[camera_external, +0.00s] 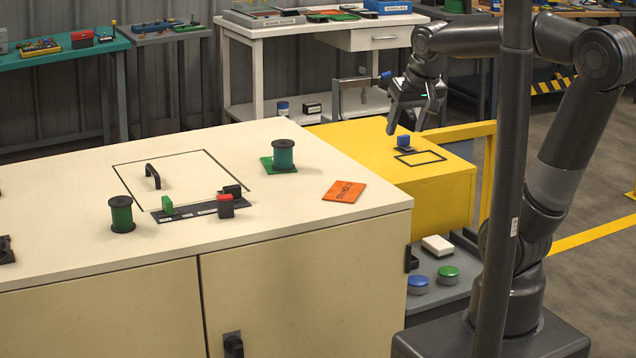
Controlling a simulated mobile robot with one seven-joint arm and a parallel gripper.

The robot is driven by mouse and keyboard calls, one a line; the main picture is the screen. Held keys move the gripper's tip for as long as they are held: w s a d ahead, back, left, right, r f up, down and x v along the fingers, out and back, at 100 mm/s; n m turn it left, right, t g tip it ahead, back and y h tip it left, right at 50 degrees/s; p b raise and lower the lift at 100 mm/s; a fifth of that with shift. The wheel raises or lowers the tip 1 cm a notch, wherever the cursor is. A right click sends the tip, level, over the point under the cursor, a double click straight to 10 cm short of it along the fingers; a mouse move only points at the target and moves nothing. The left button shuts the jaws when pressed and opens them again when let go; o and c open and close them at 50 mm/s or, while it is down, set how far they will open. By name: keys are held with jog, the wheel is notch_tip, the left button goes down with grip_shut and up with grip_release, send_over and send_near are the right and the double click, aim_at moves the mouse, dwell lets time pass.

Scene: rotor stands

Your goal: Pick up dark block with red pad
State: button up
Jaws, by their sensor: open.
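The dark block with red pad (226,209) stands on the cream cabinet top, at the right part of a dark labelled strip (197,209). Its red pad is on top and faces up. Another small dark block (234,190) stands just behind it. My gripper (408,124) is open, with its fingers pointing down over the yellow platform, well to the right of and behind the red-padded block. A small dark block with a blue pad (404,142) is on the yellow platform below the gripper; I see nothing between the fingers.
On the cream cabinet top (300,222) are a green piece (167,205), a green spool (121,214), a teal spool (284,155), a black handle (153,175) and an orange plate (345,191). The yellow platform (440,180) adjoins on the right. The front middle is clear.

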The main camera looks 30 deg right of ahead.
jog(key=w+a, duration=0.6)
jog(key=a, duration=0.3)
jog(key=m, duration=0.1)
send_near(225, 197)
jog(key=shift+h, duration=0.4)
jog(key=x, duration=0.5)
jog(key=shift+w+a, duration=0.15)
jog(key=shift+a+x, duration=0.2)
jog(key=shift+x, duration=2.9)
jog(key=shift+c, duration=0.3)
jog(key=c, duration=1)
